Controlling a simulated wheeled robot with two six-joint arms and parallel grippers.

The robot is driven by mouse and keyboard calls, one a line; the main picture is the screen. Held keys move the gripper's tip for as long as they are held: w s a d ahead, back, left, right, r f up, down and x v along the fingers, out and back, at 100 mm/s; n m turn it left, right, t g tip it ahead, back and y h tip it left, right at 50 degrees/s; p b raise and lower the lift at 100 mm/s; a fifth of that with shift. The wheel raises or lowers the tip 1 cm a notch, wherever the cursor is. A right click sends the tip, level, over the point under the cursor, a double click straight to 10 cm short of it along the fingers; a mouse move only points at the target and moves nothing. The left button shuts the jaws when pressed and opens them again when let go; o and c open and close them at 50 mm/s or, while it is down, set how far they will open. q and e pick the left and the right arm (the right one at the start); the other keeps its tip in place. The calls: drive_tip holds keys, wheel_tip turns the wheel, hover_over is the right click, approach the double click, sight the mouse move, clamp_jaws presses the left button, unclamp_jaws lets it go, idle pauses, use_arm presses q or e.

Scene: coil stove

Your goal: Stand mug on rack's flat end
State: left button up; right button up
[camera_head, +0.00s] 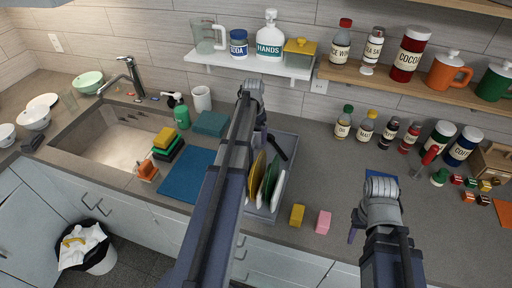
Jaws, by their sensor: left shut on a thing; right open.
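The dish rack (289,200) is a grey tray on the counter with several plates (270,180) upright in it. A dark thing (278,147) lies at its far part. My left arm crosses the middle of the view and covers the rack's left side. My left gripper (252,90) is beyond the rack, near the wall shelf. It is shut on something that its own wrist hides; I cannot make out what. A white mug-like cup (201,98) stands on the counter to its left. My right gripper (366,212) is open over the counter, right of the rack; its fingers are partly hidden.
A yellow sponge (297,214) and a pink one (323,221) lie right of the rack. A blue mat (184,181) and the sink (118,143) are to the left. Bottles line the back right. A white shelf (250,65) overhangs the back, with an orange mug (449,72) on the wooden shelf.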

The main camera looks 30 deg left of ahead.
sight(256, 141)
use_arm(q)
drive_tip(key=shift+f, duration=0.1)
use_arm(e)
drive_tip(key=shift+f, duration=0.1)
use_arm(q)
wheel_tip(256, 141, down, 4)
drive_tip(key=b, duration=0.3)
drive_tip(key=shift+b, duration=0.35)
use_arm(e)
wheel_tip(256, 141, down, 4)
drive_tip(key=shift+r, duration=0.1)
use_arm(q)
drive_tip(key=shift+r, duration=0.2)
use_arm(e)
drive_tip(key=shift+r, duration=0.1)
use_arm(q)
drive_tip(key=shift+f, duration=0.15)
drive_tip(key=o, duration=1.6)
drive_tip(key=shift+c, duration=0.2)
